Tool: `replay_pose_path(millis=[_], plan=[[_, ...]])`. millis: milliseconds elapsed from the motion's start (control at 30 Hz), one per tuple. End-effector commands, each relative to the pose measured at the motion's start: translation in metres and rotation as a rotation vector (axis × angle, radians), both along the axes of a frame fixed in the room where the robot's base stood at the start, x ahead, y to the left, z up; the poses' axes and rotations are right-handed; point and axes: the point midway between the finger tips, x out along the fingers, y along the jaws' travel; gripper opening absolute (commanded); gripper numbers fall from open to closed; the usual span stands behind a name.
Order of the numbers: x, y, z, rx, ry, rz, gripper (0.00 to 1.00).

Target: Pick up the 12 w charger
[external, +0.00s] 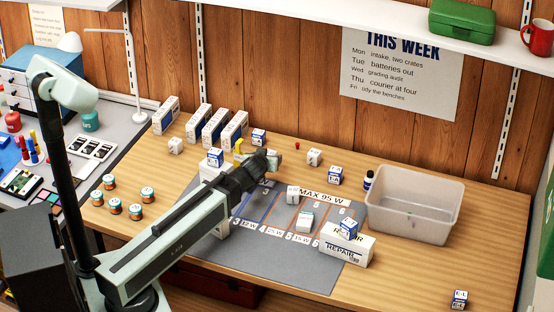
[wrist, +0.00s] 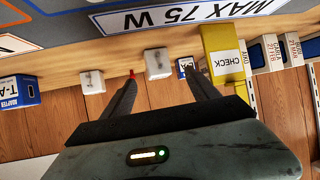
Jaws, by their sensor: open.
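Several small white charger cubes are in view, and their print is too small to read, so I cannot tell which is the 12 W charger. In the wrist view one white cube (wrist: 158,63) shows between the fingertips of my open gripper (wrist: 161,73), apart from both. A second white cube (wrist: 92,81) stands to the left of the fingers. In the external view my gripper (external: 264,160) is over the back of the grey mat, partly hiding a pale cube (external: 274,160). Other white cubes stand at the back right (external: 313,157), back left (external: 175,146) and on the mat (external: 304,221).
The grey mat (external: 270,268) has lanes labelled in watts. A yellow CHECK block (wrist: 222,45) and small blue boxes (external: 335,175) stand near the gripper. A clear bin (external: 415,217) and white REPAIR box (external: 346,246) are at right. White boxes (external: 233,130) line the back.

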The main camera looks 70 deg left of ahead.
Motion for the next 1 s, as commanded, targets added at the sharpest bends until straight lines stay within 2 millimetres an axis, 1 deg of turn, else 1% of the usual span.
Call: replay_pose_path(millis=[200, 367, 467, 600, 667, 867, 900, 967, 1000], plan=[[0.013, 0.018, -0.013, 0.0, 0.002, 0.0, 0.69], [0.015, 0.021, -0.013, -0.001, 0.002, 0.0, 0.69], [0.023, 0.031, -0.02, -0.001, 0.002, 0.001, 0.69], [0.037, 0.049, -0.032, -0.001, 0.004, 0.0, 0.69], [0.041, 0.055, -0.035, -0.002, 0.003, 0.0, 0.69], [0.04, 0.056, -0.033, -0.002, 0.002, 0.0, 0.69], [0.041, 0.056, -0.033, -0.002, 0.002, 0.0, 0.66], [0.041, 0.056, -0.033, -0.002, 0.002, 0.0, 0.5], [0.04, 0.056, -0.033, -0.002, 0.002, 0.0, 0.38]])
